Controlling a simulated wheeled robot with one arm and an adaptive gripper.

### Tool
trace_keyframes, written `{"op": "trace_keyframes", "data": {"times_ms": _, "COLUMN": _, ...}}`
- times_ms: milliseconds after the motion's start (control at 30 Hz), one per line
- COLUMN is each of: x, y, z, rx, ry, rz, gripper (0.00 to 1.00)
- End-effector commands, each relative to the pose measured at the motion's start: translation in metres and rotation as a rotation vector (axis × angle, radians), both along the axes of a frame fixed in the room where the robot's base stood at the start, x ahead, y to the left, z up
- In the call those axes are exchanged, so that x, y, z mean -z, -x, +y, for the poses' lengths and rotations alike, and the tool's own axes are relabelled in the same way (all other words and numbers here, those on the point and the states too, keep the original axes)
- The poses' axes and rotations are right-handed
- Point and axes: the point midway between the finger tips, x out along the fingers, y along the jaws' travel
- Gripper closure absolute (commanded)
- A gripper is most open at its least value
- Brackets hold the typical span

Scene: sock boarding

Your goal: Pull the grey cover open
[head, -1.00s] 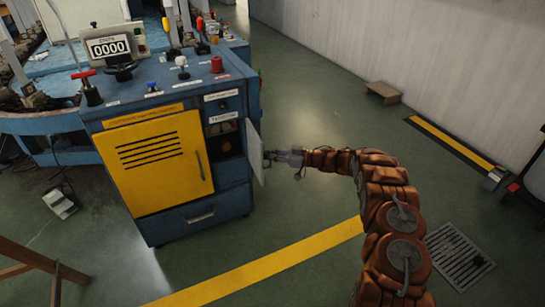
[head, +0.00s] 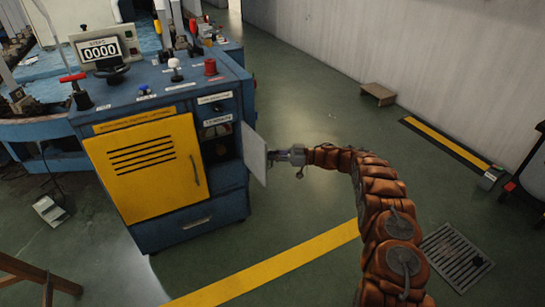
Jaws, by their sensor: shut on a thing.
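The grey cover (head: 254,153) is a pale flat panel on the right front of the blue cabinet (head: 176,231). It stands swung out from the cabinet, with a dark recess (head: 222,150) showing to its left. My gripper (head: 277,155) is at the cover's right side, behind its edge, shut on the cover. The fingertips are small and partly hidden by the panel.
The cabinet has a yellow door (head: 147,168) and a drawer (head: 197,222) below. A floor grate (head: 455,256) and a small wooden step (head: 378,94) lie to the right. Green floor beside the cabinet is open.

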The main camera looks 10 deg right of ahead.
Motion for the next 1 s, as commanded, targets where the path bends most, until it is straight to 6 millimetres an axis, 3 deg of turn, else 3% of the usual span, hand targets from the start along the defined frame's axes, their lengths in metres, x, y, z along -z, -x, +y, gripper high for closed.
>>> {"op": "trace_keyframes", "data": {"times_ms": 600, "x": -0.0023, "y": -0.0013, "z": 0.0011, "rx": -0.003, "ry": -0.002, "rz": -0.002, "gripper": 1.00}}
{"op": "trace_keyframes", "data": {"times_ms": 633, "x": -0.0023, "y": -0.0013, "z": 0.0010, "rx": -0.003, "ry": -0.002, "rz": -0.002, "gripper": 0.86}}
{"op": "trace_keyframes", "data": {"times_ms": 800, "x": -0.0013, "y": -0.0009, "z": 0.0013, "rx": -0.004, "ry": -0.001, "rz": 0.000, "gripper": 0.68}}
{"op": "trace_keyframes", "data": {"times_ms": 867, "x": -0.0010, "y": -0.0009, "z": 0.0015, "rx": -0.004, "ry": -0.001, "rz": 0.000, "gripper": 0.63}}
{"op": "trace_keyframes", "data": {"times_ms": 1000, "x": -0.0006, "y": -0.0008, "z": 0.0019, "rx": -0.005, "ry": 0.000, "rz": 0.000, "gripper": 0.63}}
